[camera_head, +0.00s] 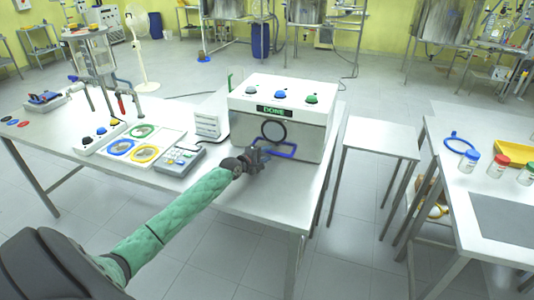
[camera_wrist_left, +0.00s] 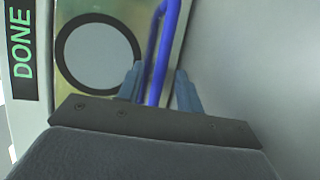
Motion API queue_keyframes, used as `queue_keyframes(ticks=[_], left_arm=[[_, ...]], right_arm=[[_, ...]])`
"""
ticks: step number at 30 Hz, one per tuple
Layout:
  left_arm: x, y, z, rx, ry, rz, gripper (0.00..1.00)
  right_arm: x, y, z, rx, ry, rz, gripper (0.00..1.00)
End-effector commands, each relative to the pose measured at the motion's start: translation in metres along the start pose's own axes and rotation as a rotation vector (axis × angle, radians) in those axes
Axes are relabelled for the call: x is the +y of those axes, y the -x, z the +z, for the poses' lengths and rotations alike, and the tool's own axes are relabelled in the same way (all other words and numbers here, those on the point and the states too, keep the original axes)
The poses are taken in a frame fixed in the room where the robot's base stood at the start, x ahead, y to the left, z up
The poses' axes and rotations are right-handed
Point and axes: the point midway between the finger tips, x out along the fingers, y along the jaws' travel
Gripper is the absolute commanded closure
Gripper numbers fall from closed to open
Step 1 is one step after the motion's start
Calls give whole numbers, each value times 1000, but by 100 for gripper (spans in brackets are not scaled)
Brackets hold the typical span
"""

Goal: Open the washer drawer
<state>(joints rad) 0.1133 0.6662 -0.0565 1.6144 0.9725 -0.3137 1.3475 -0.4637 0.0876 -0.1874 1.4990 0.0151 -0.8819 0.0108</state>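The washer (camera_head: 300,108) is a white box on the table, with a green "DONE" display, a round dark-ringed window (camera_head: 273,131) and several coloured buttons on top. Its drawer has a blue bar handle (camera_head: 282,154) low on the front. The drawer looks shut. My left gripper (camera_head: 256,158) is at the handle's left end. In the left wrist view, the blue handle (camera_wrist_left: 163,45) passes between the two fingers of my left gripper (camera_wrist_left: 160,82). The fingers are apart, with a visible gap on the right side of the bar. My right gripper is out of view.
A control box (camera_head: 180,160), a tray with coloured rings (camera_head: 142,131) and a white device (camera_head: 212,122) stand left of the washer. A small side table (camera_head: 382,137) is to the right.

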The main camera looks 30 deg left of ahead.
Motion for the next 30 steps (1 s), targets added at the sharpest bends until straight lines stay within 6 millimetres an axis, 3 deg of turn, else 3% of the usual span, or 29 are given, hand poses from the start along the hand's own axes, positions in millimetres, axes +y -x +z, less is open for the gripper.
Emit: queue_keyframes(ticks=[12, 13, 18, 30], left_arm=[[0, -7, 0, 0, 0, 1, 64], [0, -6, 0, 0, 0, 1, 66], [0, -6, 0, 0, 0, 0, 99], [-1, -6, 0, 0, 1, -1, 100]], right_arm=[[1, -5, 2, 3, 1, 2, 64], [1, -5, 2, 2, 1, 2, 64], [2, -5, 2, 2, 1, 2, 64], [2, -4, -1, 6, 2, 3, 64]])
